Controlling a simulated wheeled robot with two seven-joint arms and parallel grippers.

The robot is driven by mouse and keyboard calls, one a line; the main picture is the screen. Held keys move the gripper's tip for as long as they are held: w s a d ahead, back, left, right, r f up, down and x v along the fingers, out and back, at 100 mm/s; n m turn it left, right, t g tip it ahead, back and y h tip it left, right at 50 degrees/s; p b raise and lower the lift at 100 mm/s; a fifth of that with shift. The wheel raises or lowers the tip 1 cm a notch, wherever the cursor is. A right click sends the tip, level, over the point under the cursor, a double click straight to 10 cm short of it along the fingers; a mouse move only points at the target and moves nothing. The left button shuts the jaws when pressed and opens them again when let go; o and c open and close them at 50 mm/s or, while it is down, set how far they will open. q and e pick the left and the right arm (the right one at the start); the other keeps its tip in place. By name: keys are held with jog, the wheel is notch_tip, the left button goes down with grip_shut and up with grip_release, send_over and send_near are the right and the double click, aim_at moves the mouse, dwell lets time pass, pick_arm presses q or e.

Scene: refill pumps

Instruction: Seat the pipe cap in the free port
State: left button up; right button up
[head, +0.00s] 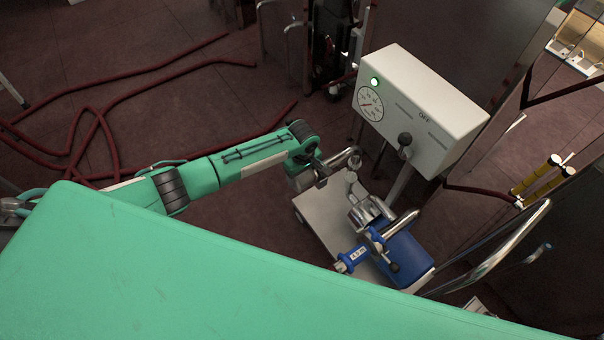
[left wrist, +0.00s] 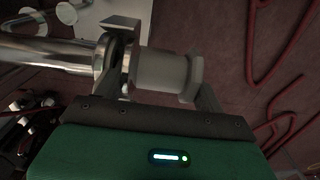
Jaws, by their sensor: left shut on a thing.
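My left gripper (head: 322,172) is beside the pump, near its upper metal pipework. In the left wrist view the gripper (left wrist: 160,75) is shut on a short grey cylindrical piece, the pipe cap (left wrist: 160,68), which lies crosswise between the fingers. A shiny metal pipe (left wrist: 50,55) ends close to the left finger; I cannot tell whether it touches the cap. In the head view the pump (head: 368,212) has a steel body on a blue base (head: 405,258). The free port cannot be made out clearly. My right gripper is not in view.
A white control box (head: 420,110) with a gauge, a green light and a lever stands behind the pump. The pump stands on a pale platform (head: 325,215). Dark red hoses (head: 75,130) lie on the floor at left. Pipes and a metal rail (head: 510,245) stand at right.

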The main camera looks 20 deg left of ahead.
pick_arm(q)
jog(key=shift+w+f, duration=0.1)
jog(key=shift+f, duration=0.05)
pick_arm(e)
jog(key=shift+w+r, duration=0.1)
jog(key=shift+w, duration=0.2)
pick_arm(q)
jog(key=o, duration=1)
jog(key=shift+o, duration=0.5)
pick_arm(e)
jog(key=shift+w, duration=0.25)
pick_arm(q)
jog(key=shift+d, duration=0.1)
